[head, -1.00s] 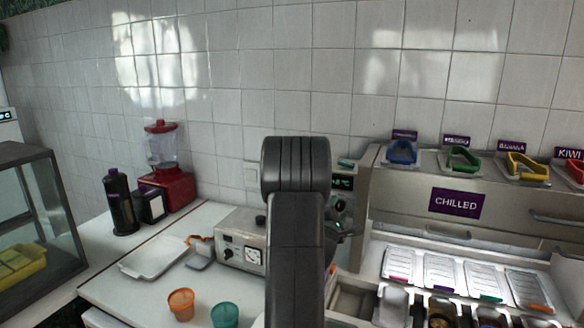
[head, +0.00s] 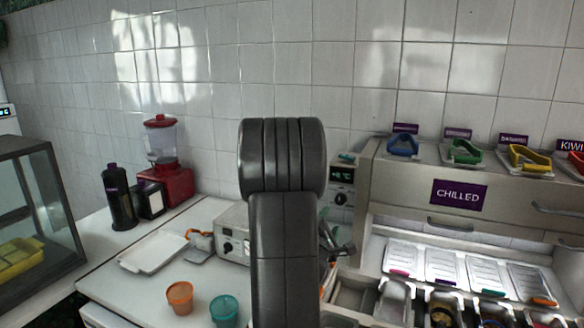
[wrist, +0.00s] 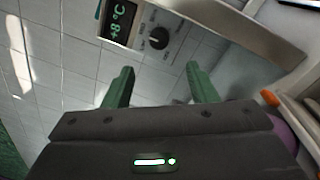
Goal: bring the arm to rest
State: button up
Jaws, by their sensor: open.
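My arm rises in the middle of the head view, its dark links in front of the tiled wall and the counter. My gripper (wrist: 158,78) shows in the wrist view with two green fingers spread apart and nothing between them. In the head view it is mostly hidden behind my arm; a small green and dark part of it (head: 330,238) shows just right of the arm. A panel with a "+8 °C" display and a dark knob (wrist: 159,38) is beyond the fingers in the wrist view. It also shows in the head view right of my arm (head: 341,186).
An orange cup (head: 180,298) and a teal cup (head: 224,311) stand on the white counter. A white tray (head: 153,252), a red blender (head: 163,160) and a black bottle (head: 119,200) are left. The chilled station (head: 400,176) with several topping bins is right.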

aim_at(339, 201)
jog(key=p+x, duration=0.3)
jog(key=x, duration=0.7)
jog(key=shift+w+d+r, duration=0.2)
jog(key=shift+w, duration=0.05)
jog(key=shift+w+f+m, duration=0.15)
jog(key=shift+f+m, duration=0.05)
jog(key=shift+m, duration=0.2)
jog(key=shift+a+r+m+b, duration=0.1)
jog(key=shift+m+b, duration=0.2)
jog(key=shift+m, duration=0.6)
jog(key=m+h, duration=0.1)
jog(key=m, duration=0.2)
jog(key=shift+m, duration=0.4)
jog(key=m, duration=0.5)
jog(key=shift+b, duration=0.35)
jog(key=m, duration=0.3)
jog(key=m+b, duration=0.1)
jog(key=m, duration=0.1)
jog(key=shift+r+m+g+h, duration=0.1)
jog(key=shift+m+g+h, duration=0.3)
jog(key=m+b, duration=0.1)
jog(key=m, duration=0.3)
jog(key=shift+r+m+g, duration=0.1)
jog(key=shift+m+g, duration=0.2)
jog(key=shift+m, duration=0.1)
